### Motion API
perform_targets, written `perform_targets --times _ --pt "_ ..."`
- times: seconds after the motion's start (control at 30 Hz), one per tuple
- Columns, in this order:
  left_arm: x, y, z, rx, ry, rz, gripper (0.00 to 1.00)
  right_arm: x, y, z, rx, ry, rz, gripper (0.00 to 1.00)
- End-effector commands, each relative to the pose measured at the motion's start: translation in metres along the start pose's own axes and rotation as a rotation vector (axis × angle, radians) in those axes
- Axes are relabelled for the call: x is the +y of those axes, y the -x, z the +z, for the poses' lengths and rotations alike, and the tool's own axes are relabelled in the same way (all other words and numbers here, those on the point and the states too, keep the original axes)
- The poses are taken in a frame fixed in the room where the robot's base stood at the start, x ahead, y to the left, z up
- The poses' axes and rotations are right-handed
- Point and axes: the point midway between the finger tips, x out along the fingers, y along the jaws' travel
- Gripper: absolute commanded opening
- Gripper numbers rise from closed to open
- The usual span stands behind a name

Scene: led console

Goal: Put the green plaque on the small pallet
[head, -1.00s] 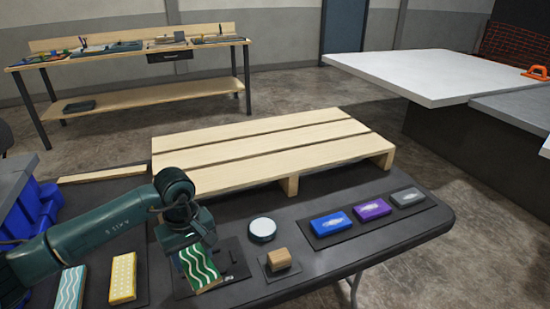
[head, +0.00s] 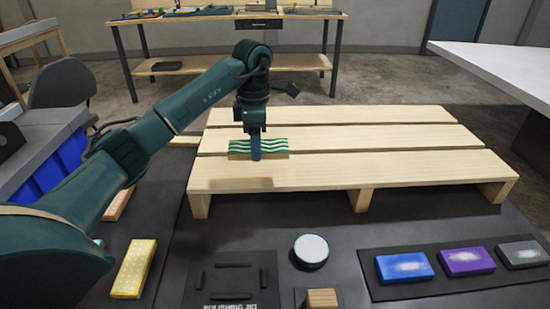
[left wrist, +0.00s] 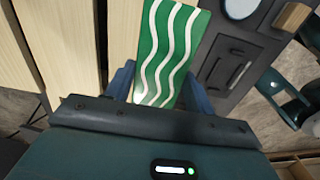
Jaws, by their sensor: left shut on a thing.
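The green plaque (head: 275,146) with white wavy lines is held in my left gripper (head: 255,150), over the left part of the small wooden pallet (head: 370,165). The plaque's shadow falls on the nearest slat, and the plaque looks raised above the boards. In the left wrist view the plaque (left wrist: 165,50) sits between the two blue-grey fingers of my left gripper (left wrist: 160,88), with the pallet slats (left wrist: 55,40) to its left. My right gripper is out of view.
In front of the pallet lie an empty polishing jig (head: 232,277), a white-topped round disc (head: 311,251) and a wooden block (head: 322,298). Blue, purple and grey blocks (head: 466,261) rest on a dark mat at right. A yellow plaque (head: 133,268) lies left. The pallet's right side is clear.

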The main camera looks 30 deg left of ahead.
Motion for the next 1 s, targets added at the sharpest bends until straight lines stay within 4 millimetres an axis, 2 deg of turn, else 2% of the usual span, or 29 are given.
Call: perform_targets --times 0.1,0.37,0.53,0.9,0.93,1.0 --pt "-0.001 -0.023 0.0 0.0 0.0 -0.002 0.26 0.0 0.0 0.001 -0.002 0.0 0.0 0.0" --pt "0.0 -0.046 0.0 0.0 -0.003 -0.001 0.26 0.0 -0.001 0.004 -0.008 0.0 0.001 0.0" --pt "-0.001 -0.07 0.0 0.0 -0.002 -0.002 0.26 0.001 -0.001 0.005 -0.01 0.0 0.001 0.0" --pt "0.0 -0.076 0.0 -0.001 -0.002 0.002 0.26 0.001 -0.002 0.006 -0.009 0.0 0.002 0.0" --pt "0.0 -0.076 0.0 -0.001 -0.002 0.001 0.56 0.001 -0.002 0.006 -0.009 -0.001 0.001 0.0" --pt "0.0 -0.075 0.0 -0.001 -0.003 0.001 0.61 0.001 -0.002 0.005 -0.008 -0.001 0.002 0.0"
